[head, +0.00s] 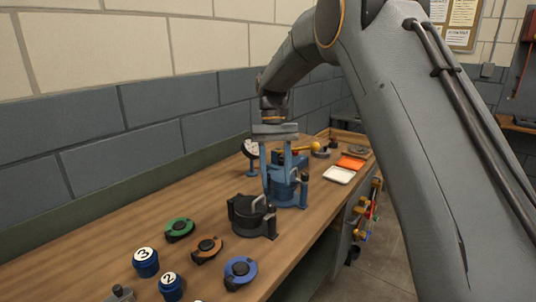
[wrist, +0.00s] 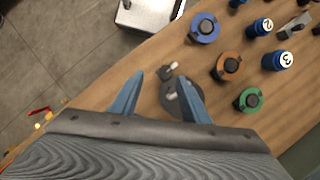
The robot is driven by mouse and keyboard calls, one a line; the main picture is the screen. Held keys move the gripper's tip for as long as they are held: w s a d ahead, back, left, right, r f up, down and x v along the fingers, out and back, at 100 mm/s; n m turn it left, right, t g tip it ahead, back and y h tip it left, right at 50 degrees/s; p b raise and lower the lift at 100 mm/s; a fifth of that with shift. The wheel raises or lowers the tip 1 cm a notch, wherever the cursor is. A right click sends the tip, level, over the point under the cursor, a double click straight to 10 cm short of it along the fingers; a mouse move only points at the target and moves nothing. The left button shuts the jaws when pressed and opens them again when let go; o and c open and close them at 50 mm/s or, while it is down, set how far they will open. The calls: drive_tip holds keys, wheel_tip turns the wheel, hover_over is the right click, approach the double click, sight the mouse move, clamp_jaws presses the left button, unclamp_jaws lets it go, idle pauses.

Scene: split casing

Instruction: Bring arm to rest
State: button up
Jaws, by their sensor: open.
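My gripper (head: 277,188) is open, its two blue fingers pointing down over the workbench (head: 190,262). In the head view its fingers overlap a blue clamp-like fixture (head: 291,194), so the gap between them is unclear. A dark round fixture with a metal handle (head: 245,222) stands just nearer the camera. In the wrist view the gripper (wrist: 160,76) shows a wide gap between its fingers. The dark fixture (wrist: 172,100) lies beneath, partly hidden by the right finger. Nothing is held between the fingers. My arm reaches out from the right side of the head view.
Green (head: 180,229), orange (head: 206,249) and blue (head: 240,271) round parts lie at the near bench, beside numbered blue cylinders (head: 146,262). A dial gauge (head: 250,150), white tray (head: 339,175) and orange tray (head: 351,163) sit farther back. A block wall runs along the left.

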drive_tip(key=s+d+f+t, duration=0.1)
drive_tip(key=s+d+f, duration=0.2)
drive_tip(key=s+d, duration=0.2)
drive_tip(key=s+d+f+m+t, duration=0.1)
drive_tip(key=s+d, duration=0.5)
drive_tip(key=s, duration=0.6)
drive_tip(key=s+d+f+t, duration=0.3)
drive_tip(key=s+d+f, duration=0.2)
drive_tip(key=s, duration=0.3)
drive_tip(key=shift+s+d, duration=0.35)
drive_tip(key=shift+f, duration=0.1)
drive_tip(key=shift+c, duration=0.3)
